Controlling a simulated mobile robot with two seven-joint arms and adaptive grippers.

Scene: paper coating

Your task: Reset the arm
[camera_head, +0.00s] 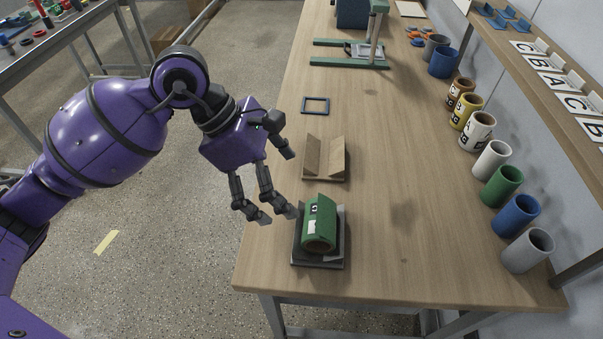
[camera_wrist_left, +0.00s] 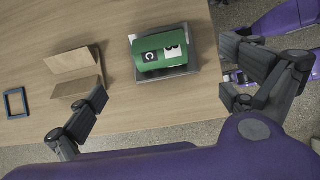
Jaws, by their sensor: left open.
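My left arm comes in from the left in the head view. Its left gripper (camera_head: 268,208) is open and empty, with fingers pointing down beside the table's left edge. A green roll (camera_head: 318,226) with black and white labels lies in a dark grey holder (camera_head: 302,254) near the table's front edge, just right of the fingertips and apart from them. In the left wrist view the green roll (camera_wrist_left: 160,54) lies in its holder beyond the spread fingers (camera_wrist_left: 165,105). My right gripper is in neither view.
A wooden V-shaped stand (camera_head: 324,158) and a dark square frame (camera_head: 315,105) lie behind the holder. A green stand (camera_head: 350,62) is at the back. Several coloured cylinders, including a blue one (camera_head: 515,216), line the right side. The table's middle is clear.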

